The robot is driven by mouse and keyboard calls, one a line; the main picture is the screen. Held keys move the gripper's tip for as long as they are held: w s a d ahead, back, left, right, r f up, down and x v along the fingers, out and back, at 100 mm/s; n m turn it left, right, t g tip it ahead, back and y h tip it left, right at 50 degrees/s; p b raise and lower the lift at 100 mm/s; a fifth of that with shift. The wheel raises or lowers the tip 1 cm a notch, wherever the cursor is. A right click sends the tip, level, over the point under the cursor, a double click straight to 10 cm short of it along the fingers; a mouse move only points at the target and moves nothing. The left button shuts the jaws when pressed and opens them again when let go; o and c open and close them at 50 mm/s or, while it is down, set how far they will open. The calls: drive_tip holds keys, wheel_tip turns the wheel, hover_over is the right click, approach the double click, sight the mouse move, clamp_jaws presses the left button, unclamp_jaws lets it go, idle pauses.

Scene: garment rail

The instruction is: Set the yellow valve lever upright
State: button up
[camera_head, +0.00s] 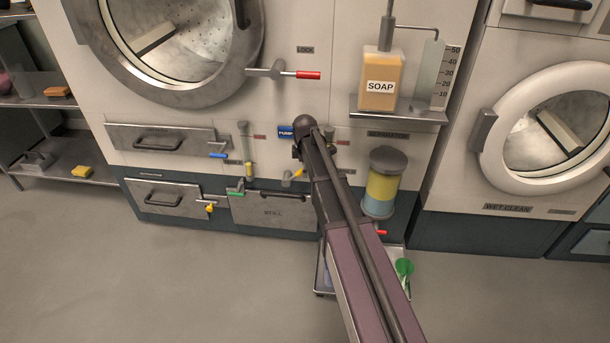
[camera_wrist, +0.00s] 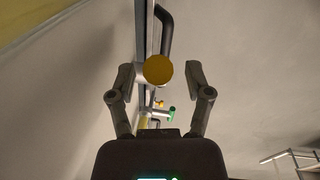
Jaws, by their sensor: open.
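The yellow valve lever (camera_head: 298,173) is on the lower front of the left machine, beside my forearm in the head view. It points sideways to the right and slightly up from its grey valve body (camera_head: 287,179). In the wrist view its round yellow end (camera_wrist: 158,69) shows end-on between my fingers. My gripper (camera_wrist: 160,76) is open, with one finger on each side of the lever end and no clear contact. In the head view my arm mostly hides the gripper.
A green lever (camera_head: 236,192), a blue lever (camera_head: 218,155) and another yellow-tipped valve (camera_head: 210,208) are to the left. A drawer with a dark handle (camera_head: 284,194) lies below. The yellow-blue separator jar (camera_head: 381,184) stands right of my arm. A soap shelf (camera_head: 398,114) juts out above.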

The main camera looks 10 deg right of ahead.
drive_tip(key=shift+f+b, duration=0.3)
drive_tip(key=shift+f, duration=0.25)
clamp_jaws()
